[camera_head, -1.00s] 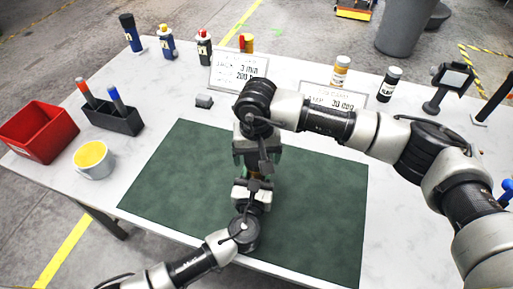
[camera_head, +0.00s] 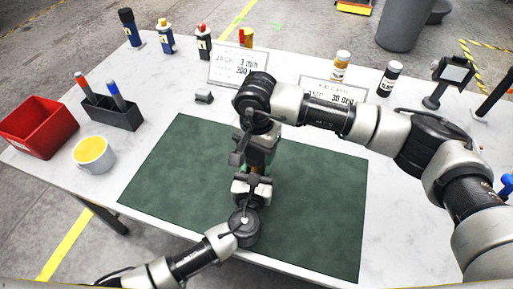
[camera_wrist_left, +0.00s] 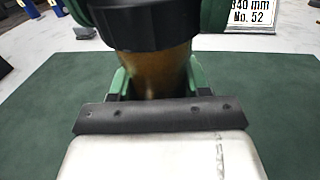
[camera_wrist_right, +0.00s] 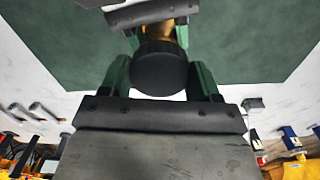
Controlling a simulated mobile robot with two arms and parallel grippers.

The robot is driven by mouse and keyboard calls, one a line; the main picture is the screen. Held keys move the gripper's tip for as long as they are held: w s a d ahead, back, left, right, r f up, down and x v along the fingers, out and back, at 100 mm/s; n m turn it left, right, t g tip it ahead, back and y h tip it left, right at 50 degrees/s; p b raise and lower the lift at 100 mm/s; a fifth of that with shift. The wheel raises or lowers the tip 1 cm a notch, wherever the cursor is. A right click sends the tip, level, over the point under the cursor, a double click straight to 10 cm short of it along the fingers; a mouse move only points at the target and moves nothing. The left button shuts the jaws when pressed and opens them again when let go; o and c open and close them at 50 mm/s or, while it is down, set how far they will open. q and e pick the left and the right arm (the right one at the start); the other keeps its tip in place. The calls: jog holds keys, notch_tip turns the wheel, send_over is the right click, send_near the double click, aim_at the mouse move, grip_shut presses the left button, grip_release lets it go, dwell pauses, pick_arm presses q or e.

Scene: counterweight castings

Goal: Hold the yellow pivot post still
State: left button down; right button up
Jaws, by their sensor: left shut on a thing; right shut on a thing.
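The pivot post shows as a brownish-gold shaft (camera_wrist_left: 155,72) under a wide black top in the left wrist view. My left gripper (camera_wrist_left: 158,88) is shut on the shaft, with a green finger on each side. My right gripper (camera_wrist_right: 160,78) is shut on the black round cap (camera_wrist_right: 159,70) from above, also with green fingers. In the head view the two grippers meet over the green mat (camera_head: 190,165), and the post between them is mostly hidden. The post's foot is hidden too.
Behind the mat stand two printed signs (camera_head: 237,68), several bottles (camera_head: 166,36) and a small grey block (camera_head: 204,96). At the left are a red bin (camera_head: 38,127), a pen holder (camera_head: 112,113) and a yellow-filled cup (camera_head: 93,155). The mat's left part is clear.

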pick_arm(q)
jog(key=shift+d, duration=0.1)
pick_arm(e)
jog(key=m, duration=0.6)
jog(key=shift+m, duration=0.3)
jog(key=m, duration=1.2)
jog(key=shift+a, duration=0.1)
pick_arm(q)
jog(key=shift+s, duration=0.1)
pick_arm(e)
jog(key=m, duration=0.7)
jog(key=shift+m, duration=0.4)
jog(key=o, duration=1)
jog(key=shift+r, duration=2.25)
